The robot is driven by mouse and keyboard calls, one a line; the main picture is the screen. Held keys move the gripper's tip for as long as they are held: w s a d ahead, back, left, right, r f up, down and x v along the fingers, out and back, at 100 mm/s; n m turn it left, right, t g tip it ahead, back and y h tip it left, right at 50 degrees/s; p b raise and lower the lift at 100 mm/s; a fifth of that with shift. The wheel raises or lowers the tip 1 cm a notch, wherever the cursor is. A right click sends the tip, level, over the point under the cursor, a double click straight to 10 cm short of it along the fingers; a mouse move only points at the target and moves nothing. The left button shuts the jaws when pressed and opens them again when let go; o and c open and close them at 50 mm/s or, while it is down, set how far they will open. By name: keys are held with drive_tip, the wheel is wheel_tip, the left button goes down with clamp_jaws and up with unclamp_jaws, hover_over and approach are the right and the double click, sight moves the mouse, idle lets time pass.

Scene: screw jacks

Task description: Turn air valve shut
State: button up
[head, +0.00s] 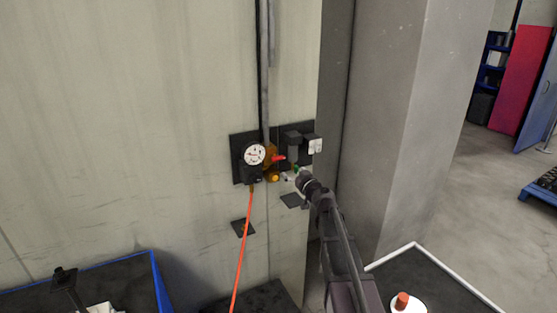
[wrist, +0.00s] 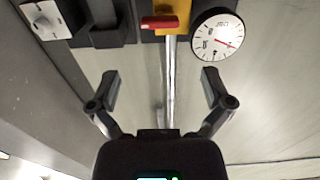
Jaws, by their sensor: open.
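The air valve's red handle (head: 279,158) lies roughly level on the wall panel, pointing right from its orange-yellow body (head: 270,153). In the wrist view, which looks turned over, the red handle (wrist: 162,22) points left from the yellow body (wrist: 178,12). My gripper (head: 291,176) is just below and right of the handle in the head view. In the wrist view my gripper (wrist: 160,84) is open, its two fingers wide apart and empty. The handle is beyond the fingertips, apart from them. The top of the valve body is cut off in the wrist view.
A round white gauge (head: 254,154) sits left of the valve, with an orange hose (head: 241,245) hanging below. A white switch box (head: 315,146) is to the right. A vertical pipe (head: 265,70) runs above. A blue-edged bin (head: 130,275) stands lower left. A concrete pillar (head: 385,110) is right.

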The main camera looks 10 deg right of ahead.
sight(279, 160)
drive_tip(key=x, duration=1.2)
drive_tip(key=shift+w, duration=0.1)
drive_tip(key=c, duration=1)
